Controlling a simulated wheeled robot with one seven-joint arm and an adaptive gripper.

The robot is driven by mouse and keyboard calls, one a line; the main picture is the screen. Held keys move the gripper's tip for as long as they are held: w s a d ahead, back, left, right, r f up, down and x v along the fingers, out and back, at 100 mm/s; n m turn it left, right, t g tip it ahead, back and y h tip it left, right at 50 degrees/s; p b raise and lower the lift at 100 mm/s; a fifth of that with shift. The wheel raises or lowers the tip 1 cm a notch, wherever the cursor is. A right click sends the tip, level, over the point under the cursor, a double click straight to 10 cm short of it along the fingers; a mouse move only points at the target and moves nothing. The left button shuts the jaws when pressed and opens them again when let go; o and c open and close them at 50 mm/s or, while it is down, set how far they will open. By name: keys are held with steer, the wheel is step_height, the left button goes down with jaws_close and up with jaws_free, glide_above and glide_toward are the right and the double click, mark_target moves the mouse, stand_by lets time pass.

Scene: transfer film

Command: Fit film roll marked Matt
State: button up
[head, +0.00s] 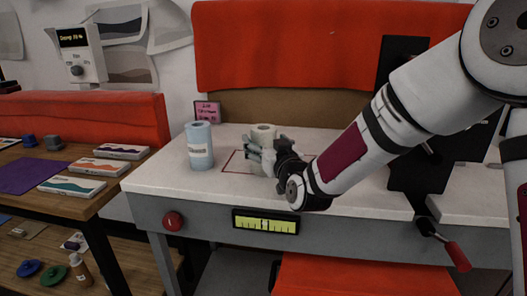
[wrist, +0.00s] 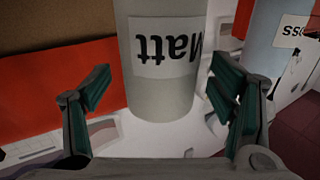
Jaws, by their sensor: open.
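The film roll marked Matt (wrist: 160,90) fills the middle of the wrist view, its label reading upside down. In the head view it is the whitish roll (head: 263,134) standing on the white table, mostly hidden behind my gripper (head: 262,160). My gripper also shows in the wrist view (wrist: 165,105), open, with one finger on each side of the roll and gaps between the fingers and the roll. A bluish roll (head: 199,146) stands upright to the left; in the wrist view it is at the right (wrist: 280,40), its label partly cut off and ending in "SS".
A pink sign (head: 208,111) stands behind the rolls. A red outline (head: 233,160) marks the white tabletop (head: 165,182). A black plate with a red-handled crank (head: 457,256) is at the right. A wooden table with flat boxes (head: 95,167) is at the left.

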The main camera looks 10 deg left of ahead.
steer(key=shift+x, duration=1.1)
steer(key=c, duration=1.6)
steer(key=shift+o, duration=0.2)
steer(key=shift+r, duration=0.1)
